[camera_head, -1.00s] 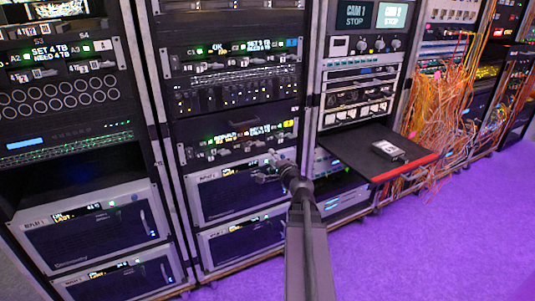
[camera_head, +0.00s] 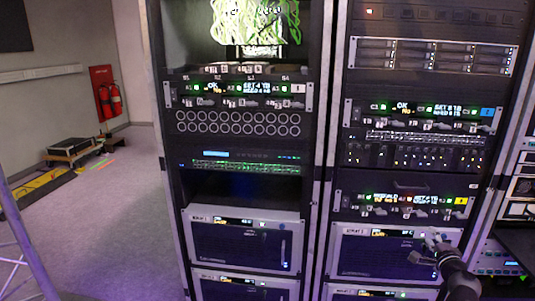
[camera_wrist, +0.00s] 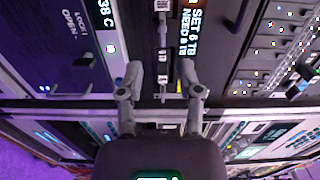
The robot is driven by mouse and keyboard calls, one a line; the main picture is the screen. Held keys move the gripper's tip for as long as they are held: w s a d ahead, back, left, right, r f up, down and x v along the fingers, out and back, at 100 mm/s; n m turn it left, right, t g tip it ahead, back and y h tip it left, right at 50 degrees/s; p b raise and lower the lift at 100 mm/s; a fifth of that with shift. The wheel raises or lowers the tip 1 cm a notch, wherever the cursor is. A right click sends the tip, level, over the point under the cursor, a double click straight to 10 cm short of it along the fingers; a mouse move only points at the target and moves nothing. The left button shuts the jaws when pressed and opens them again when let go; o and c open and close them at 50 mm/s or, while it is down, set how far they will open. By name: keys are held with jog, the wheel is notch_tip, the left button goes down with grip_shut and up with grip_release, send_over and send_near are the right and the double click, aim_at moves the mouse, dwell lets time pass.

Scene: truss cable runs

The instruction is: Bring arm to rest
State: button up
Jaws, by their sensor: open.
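My gripper (camera_head: 432,244) shows at the lower right of the head view, in front of the lower part of the right rack, by the top edge of a replay unit (camera_head: 365,258). In the wrist view my gripper (camera_wrist: 161,78) has its two fingers spread apart with nothing held between them. A grey cable plug (camera_wrist: 162,52) on the rack panel shows beyond and between the fingers. I cannot tell how far the fingertips are from the panel.
Fire extinguishers (camera_head: 108,100) hang on the far wall. A truss leg (camera_head: 15,230) stands at the left edge.

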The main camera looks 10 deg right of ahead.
jog(key=w+a+f+n+g+y, duration=0.2)
jog(key=a+f+n+y, duration=0.15)
jog(key=a, duration=0.45)
jog(key=w+a+f+n+g+y, duration=0.1)
jog(key=a+f+n+g+y, duration=0.2)
jog(key=a, duration=0.5)
jog(key=w+a+f+n+g+y, duration=0.25)
jog(key=a+n, duration=0.25)
jog(key=a, duration=0.4)
jog(key=s+a+f+n+g+h, duration=0.3)
jog(key=s+a+f+n+g, duration=0.15)
jog(key=s+a, duration=0.2)
jog(key=s+a+f+n+g+h, duration=0.2)
jog(key=s+a+f+n+g, duration=0.25)
jog(key=a, duration=0.35)
notch_tip(320, 180, up, 30)
jog(key=p, duration=3)
jog(key=shift+s+f+g, duration=0.15)
jog(key=shift+s+g, duration=0.05)
jog(key=shift+g, duration=0.25)
jog(key=shift+m, duration=0.25)
